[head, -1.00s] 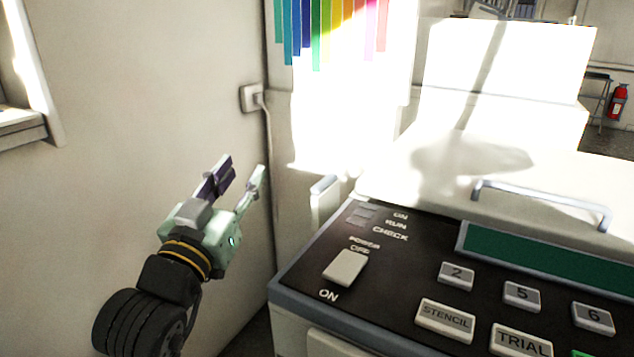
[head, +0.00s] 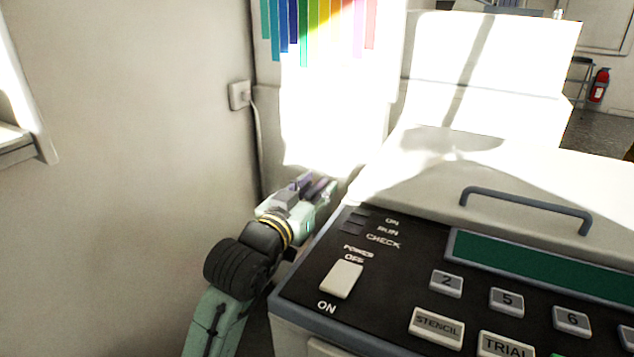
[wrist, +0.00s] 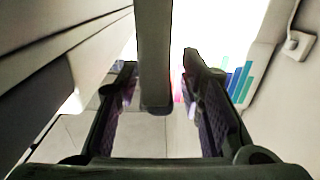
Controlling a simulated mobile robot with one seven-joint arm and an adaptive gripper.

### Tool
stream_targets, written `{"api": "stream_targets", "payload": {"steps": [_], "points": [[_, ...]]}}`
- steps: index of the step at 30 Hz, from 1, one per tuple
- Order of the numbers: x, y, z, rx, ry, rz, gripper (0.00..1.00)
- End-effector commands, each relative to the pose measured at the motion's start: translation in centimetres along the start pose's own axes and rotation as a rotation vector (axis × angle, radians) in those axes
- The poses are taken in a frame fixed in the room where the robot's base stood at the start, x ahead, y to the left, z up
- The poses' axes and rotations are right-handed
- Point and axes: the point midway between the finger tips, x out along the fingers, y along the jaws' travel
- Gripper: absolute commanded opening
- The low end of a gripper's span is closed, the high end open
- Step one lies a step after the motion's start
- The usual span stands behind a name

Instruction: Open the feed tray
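The machine (head: 300,312) has a dark control panel and stands at the right in the head view. In the wrist view a dark upright bar (wrist: 153,60) with a rounded end, seemingly the feed tray's edge, lies between my fingers. In the head view my gripper (head: 318,186) is at the machine's far left side, over the spot of the narrow pale flap, which is now hidden. The fingers are apart in the wrist view (wrist: 163,88), one on each side of the bar, with gaps showing. I cannot tell how deep the bar reaches between them.
The wall (head: 130,180) with a socket (head: 239,95) stands close at the left, leaving a narrow gap beside the machine. A grey handle (head: 525,207) sits on the machine's pale top. A colour chart (head: 300,30) hangs behind. Tiled floor (wrist: 70,145) shows below.

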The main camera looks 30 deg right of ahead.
Motion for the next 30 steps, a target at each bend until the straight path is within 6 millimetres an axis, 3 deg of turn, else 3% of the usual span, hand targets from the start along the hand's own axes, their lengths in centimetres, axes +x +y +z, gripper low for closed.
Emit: {"api": "stream_targets", "payload": {"steps": [10,25,30], "points": [[0.43,0.02,0.01,0.001,0.0,0.0,0.34],[0.4,0.0,0.0,0.001,0.001,0.0,0.01],[0.4,-0.01,0.0,0.001,0.001,-0.001,0.0]]}}
